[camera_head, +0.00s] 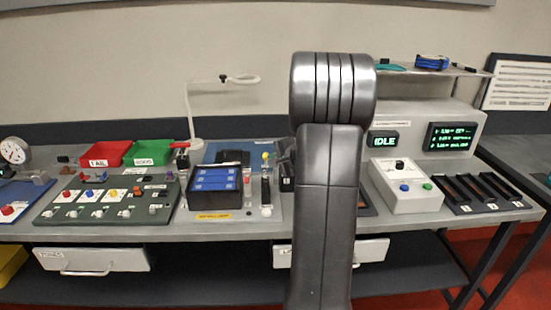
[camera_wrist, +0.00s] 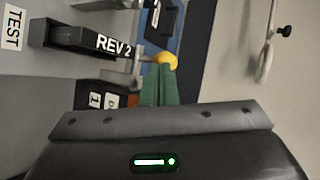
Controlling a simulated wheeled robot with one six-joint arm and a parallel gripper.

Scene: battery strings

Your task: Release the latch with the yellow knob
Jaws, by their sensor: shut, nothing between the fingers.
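The yellow knob (camera_wrist: 167,60) is just beyond the fingertips in the wrist view, joined to a pale metal latch part. It also shows as a small yellow dot (camera_head: 265,155) left of my arm in the head view. My gripper (camera_wrist: 161,70) has its green fingers together, with nothing held between them. The fingertips overlap the knob's lower edge in the picture; I cannot tell whether they touch it. In the head view my arm hides most of the gripper.
A black block marked REV 2 (camera_wrist: 75,38) stands close left of the fingers. A black tray of blue cells (camera_head: 215,180) sits left of the knob. A white lamp arm (camera_head: 195,115) rises behind the bench. A button box (camera_head: 405,187) is to the right.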

